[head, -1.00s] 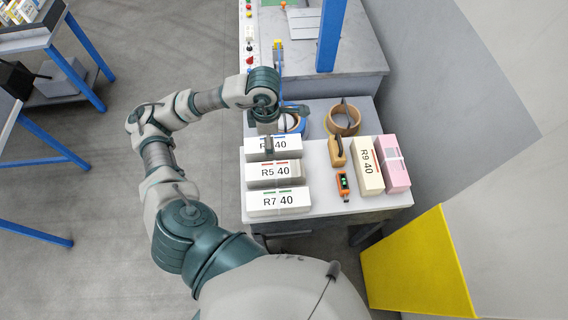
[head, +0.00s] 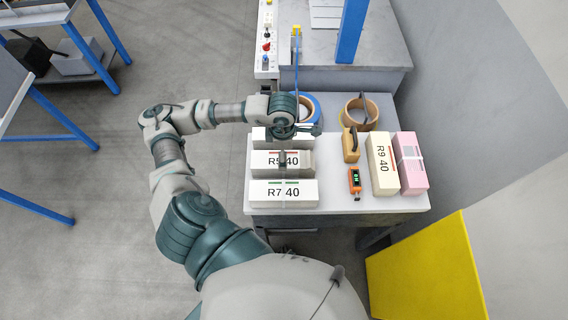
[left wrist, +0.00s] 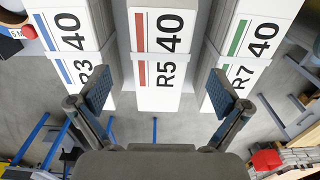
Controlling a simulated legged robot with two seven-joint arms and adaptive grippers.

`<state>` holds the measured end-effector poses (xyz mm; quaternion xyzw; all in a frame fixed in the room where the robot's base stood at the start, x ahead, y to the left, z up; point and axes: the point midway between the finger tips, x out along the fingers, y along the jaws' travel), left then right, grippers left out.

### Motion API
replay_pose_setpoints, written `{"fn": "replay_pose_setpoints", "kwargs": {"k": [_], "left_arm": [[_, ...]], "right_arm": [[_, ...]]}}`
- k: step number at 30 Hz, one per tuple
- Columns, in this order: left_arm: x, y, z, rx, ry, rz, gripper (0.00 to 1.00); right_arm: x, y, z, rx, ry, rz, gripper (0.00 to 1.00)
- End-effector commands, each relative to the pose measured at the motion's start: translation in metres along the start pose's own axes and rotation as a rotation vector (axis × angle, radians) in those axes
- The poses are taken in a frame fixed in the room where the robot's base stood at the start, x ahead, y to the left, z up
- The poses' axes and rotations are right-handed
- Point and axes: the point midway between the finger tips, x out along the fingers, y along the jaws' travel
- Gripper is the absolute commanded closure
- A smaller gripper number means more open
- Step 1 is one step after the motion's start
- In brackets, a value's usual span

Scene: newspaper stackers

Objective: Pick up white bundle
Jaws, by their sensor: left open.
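Three white bundles lie in a column on the left of the table. The one marked R7 40 with green stripes (head: 265,193) is nearest. The one marked R5 40 with red stripes (head: 262,163) is in the middle, and the one marked R3 40 with blue stripes (left wrist: 65,30) is farthest, largely hidden by my arm in the head view (head: 260,133). My left gripper (head: 283,160) is over the R5 bundle. In the left wrist view its fingers (left wrist: 160,90) are open and empty, with the R5 bundle (left wrist: 157,70) between them in the picture. My right gripper is not in view.
On the table's right stand a cream R9 40 bundle (head: 377,170) and a pink bundle (head: 410,170). An orange device (head: 355,182), a tan tool (head: 350,147) and tape rolls lie left of them and behind. A blue post (head: 351,30) rises behind. A yellow panel (head: 430,270) is front right.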

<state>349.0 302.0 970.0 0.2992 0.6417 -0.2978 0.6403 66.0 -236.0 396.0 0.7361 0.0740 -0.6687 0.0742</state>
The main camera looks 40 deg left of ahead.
Motion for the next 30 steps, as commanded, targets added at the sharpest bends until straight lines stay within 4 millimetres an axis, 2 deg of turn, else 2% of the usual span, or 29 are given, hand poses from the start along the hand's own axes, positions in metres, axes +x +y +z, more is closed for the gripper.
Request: {"fn": "replay_pose_setpoints", "kwargs": {"k": [3, 11, 18, 22, 28, 30], "left_arm": [[0.023, 0.001, -0.003, -0.001, 0.002, -0.004, 0.0], [0.045, 0.002, -0.002, -0.001, -0.002, -0.005, 0.0], [0.082, -0.002, 0.004, -0.002, 0.0, -0.004, 0.0], [0.089, -0.002, 0.006, -0.001, 0.0, 0.0, 0.0], [0.09, -0.001, 0.005, -0.001, -0.001, 0.0, 0.0], [0.09, -0.001, 0.004, 0.0, -0.002, -0.001, 0.18]], "right_arm": [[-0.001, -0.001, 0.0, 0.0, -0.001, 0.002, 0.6], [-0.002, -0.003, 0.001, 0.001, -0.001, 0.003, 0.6], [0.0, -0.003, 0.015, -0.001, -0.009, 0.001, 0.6], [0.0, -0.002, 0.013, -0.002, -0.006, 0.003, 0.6], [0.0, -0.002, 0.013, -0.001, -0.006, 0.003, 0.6], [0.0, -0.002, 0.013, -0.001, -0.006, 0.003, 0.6]]}}
